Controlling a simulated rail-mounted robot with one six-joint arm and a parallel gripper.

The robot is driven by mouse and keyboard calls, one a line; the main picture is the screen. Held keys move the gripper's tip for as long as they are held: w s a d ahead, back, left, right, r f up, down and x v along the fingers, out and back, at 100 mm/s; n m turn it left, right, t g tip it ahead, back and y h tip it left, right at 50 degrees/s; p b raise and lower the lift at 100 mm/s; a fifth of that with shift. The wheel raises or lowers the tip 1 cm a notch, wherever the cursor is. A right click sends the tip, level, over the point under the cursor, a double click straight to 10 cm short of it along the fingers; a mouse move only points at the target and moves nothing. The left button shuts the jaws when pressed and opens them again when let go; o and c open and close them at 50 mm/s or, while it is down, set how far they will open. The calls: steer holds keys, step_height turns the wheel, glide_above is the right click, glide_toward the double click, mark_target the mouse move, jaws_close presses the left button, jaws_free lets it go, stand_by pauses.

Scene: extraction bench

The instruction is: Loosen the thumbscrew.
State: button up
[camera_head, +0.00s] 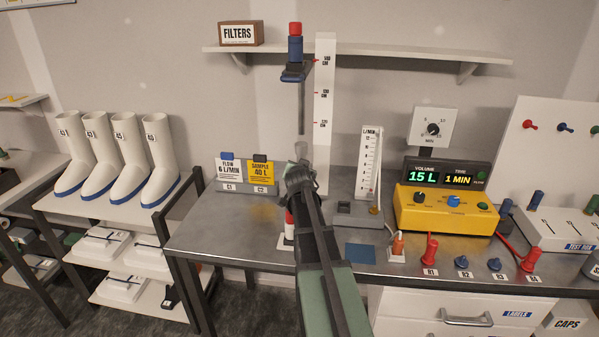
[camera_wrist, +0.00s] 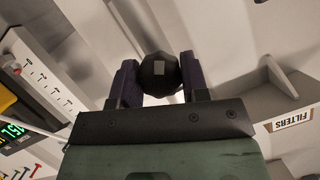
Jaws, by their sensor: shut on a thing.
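A dark, faceted round knob (camera_wrist: 159,75), which looks like the thumbscrew, sits between the two fingers of my gripper (camera_wrist: 158,82) in the wrist view. My gripper is shut on it, one finger on each side. In the head view my gripper (camera_head: 300,158) is in front of the lower part of a grey rod, left of the white height scale (camera_head: 325,85). There my gripper and arm hide most of the knob. The rod carries a dark holder (camera_head: 296,74) with a red and blue piece (camera_head: 295,40) at its top.
A shelf (camera_head: 400,55) with a FILTERS box (camera_head: 240,34) runs along the wall behind. On the bench (camera_head: 220,238) stand sample cards (camera_head: 260,172), a flow gauge (camera_head: 369,163), a yellow pump (camera_head: 446,210) and several knobs at the right. The bench's front left is clear.

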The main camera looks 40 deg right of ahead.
steer(key=shift+a+n+g+h, duration=0.1)
steer(key=shift+n+g+h, duration=1.05)
steer(key=shift+n, duration=0.95)
steer(key=o, duration=0.9)
step_height(320, 180, up, 20)
steer(key=p, duration=2)
